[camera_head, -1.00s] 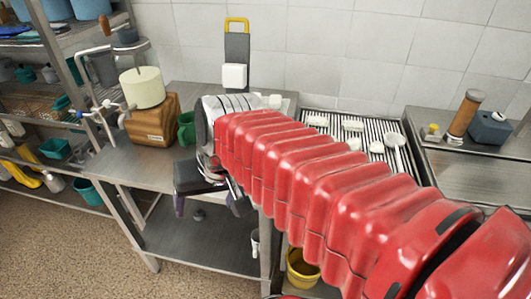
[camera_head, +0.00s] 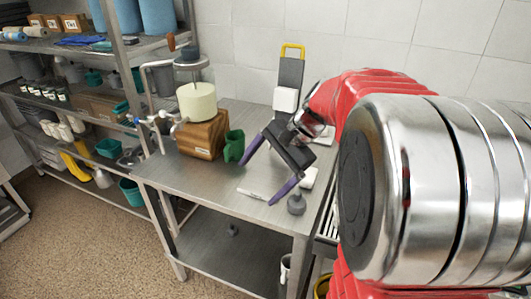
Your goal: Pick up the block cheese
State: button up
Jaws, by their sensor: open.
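My gripper (camera_head: 264,173) is open, its two purple-tipped fingers spread wide above the steel table. Nothing shows between the fingers. I cannot tell for sure which thing is the block cheese. A small white block (camera_head: 285,99) shows in front of a grey board with a yellow handle, behind my gripper. Another small white piece (camera_head: 308,178) lies on the table just right of the right finger. A large cream cylinder (camera_head: 197,102) sits on a brown wooden block (camera_head: 203,134), left of my gripper.
A green cup (camera_head: 234,146) stands beside the wooden block. A flat white strip (camera_head: 252,194) and a dark grey round-based object (camera_head: 296,203) are near the fingers. The steel table (camera_head: 210,187) is clear at its front left. Loaded shelves stand at left; a tiled wall is behind.

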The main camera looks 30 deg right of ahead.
jog(key=w+d+f+m+t+y, duration=0.1)
jog(key=w+d+f+m+t, duration=0.2)
jog(key=d, duration=0.4)
jog(key=w+d+f+m+y, duration=0.1)
jog(key=w+d+m, duration=0.1)
jog(key=d+m, duration=0.45)
jog(key=m+t+y, duration=0.1)
jog(key=m+t, duration=0.3)
send_over(315, 175)
jog(key=s+d, duration=0.3)
jog(key=s, duration=0.1)
jog(key=f, duration=0.3)
jog(key=shift+w+f, duration=0.25)
jog(key=shift+f, duration=0.15)
notch_tip(315, 175, down, 8)
jog(key=shift+f, duration=0.1)
jog(key=shift+x, duration=1)
jog(key=shift+w+a, duration=0.1)
jog(key=shift+w, duration=0.1)
jog(key=shift+x, duration=2.5)
